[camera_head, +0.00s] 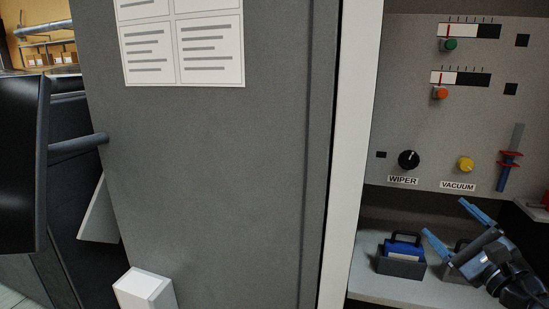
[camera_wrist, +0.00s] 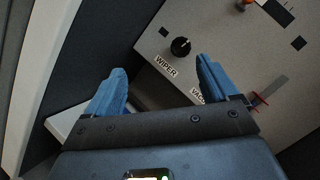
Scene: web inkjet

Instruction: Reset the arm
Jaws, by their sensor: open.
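My gripper (camera_head: 443,216) shows at the lower right of the head view. Its two blue fingers are apart with nothing between them. It is in front of the lower part of a grey control panel (camera_head: 400,110), above a shelf. In the wrist view my gripper (camera_wrist: 160,65) is open, and the panel with the black WIPER knob (camera_wrist: 180,47) lies beyond the fingers. The right finger partly covers the VACUUM label (camera_wrist: 196,96). I cannot tell the exact distance from the fingers to the panel.
A dark holder with a blue block (camera_head: 403,250) stands on the shelf (camera_head: 375,285) left of my gripper. Another dark holder is partly hidden behind my gripper. A red-and-blue lever (camera_head: 509,158) juts from the panel. A large grey cabinet side (camera_head: 220,180) fills the middle.

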